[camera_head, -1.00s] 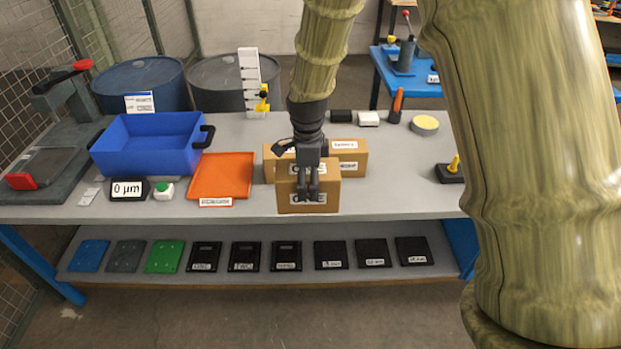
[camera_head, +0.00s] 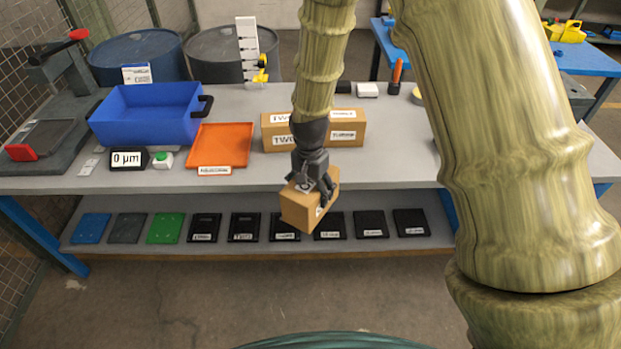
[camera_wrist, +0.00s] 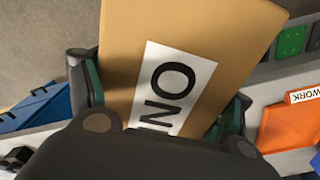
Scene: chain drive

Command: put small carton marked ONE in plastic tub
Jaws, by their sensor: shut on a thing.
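My gripper (camera_head: 313,188) is shut on the small carton marked ONE (camera_head: 299,212). The carton is brown cardboard, tilted and turned, and hangs clear of the table in front of its front edge. In the wrist view the carton (camera_wrist: 200,45) fills the middle between the two fingers, and its white label shows part of the word ONE. The plastic tub (camera_head: 150,128) is blue, open-topped with a dark side handle, and stands at the back left of the table. My gripper is to the right of the tub and nearer the camera.
A longer carton marked TWO (camera_head: 345,131) stands on the table behind my gripper. An orange tray (camera_head: 222,145) lies between it and the tub. A display reading 0 µm (camera_head: 129,160) and a green button (camera_head: 162,160) sit before the tub. A lower shelf holds several flat plates.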

